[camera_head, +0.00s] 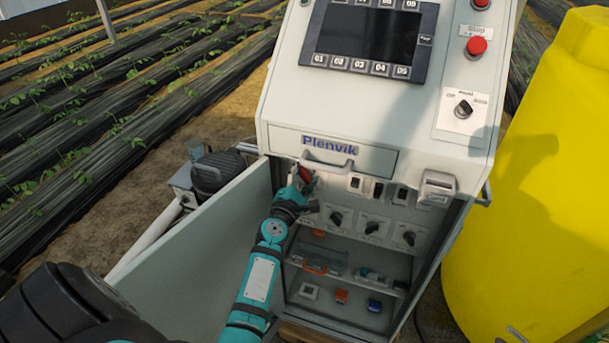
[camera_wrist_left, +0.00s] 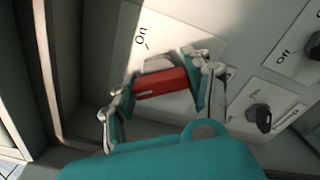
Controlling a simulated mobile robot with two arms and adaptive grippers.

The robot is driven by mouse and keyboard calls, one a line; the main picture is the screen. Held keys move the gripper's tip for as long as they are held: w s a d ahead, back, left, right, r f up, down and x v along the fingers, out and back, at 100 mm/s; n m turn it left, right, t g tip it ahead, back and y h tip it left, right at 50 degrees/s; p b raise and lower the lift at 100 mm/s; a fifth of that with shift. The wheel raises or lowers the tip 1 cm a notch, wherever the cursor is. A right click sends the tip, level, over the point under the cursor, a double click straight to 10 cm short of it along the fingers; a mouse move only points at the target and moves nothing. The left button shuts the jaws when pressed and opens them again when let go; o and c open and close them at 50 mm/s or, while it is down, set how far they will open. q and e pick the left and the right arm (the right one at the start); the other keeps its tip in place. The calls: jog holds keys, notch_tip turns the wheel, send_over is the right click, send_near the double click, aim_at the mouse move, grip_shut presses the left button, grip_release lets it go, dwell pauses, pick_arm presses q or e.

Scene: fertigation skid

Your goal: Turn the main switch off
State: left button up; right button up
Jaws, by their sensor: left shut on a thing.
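The main switch has a red handle (camera_head: 306,174) on the upper left of the cabinet's inner panel, just below the Plenvik drawer. In the left wrist view the red handle (camera_wrist_left: 163,83) lies across a white plate (camera_wrist_left: 205,40) marked "On". My left gripper (camera_wrist_left: 160,92) is shut on the handle, with a finger on each end of it. In the head view my left gripper (camera_head: 301,188) reaches up to the handle and partly hides it. The lower part of the plate is hidden by my gripper. My right gripper is not in view.
The open cabinet door (camera_head: 205,240) stands left of my left arm. Black rotary knobs (camera_head: 336,219) sit right of and below the handle. A red push button (camera_head: 476,46) and a selector knob (camera_head: 463,109) are on the console top. A yellow tank (camera_head: 540,190) stands at right.

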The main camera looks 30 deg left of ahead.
pick_arm(q)
jog(key=shift+f+n, duration=0.1)
jog(key=shift+n, duration=0.8)
jog(key=o, duration=1.2)
jog(key=shift+s, duration=0.15)
jog(key=v, duration=1.1)
jog(key=shift+s, duration=0.4)
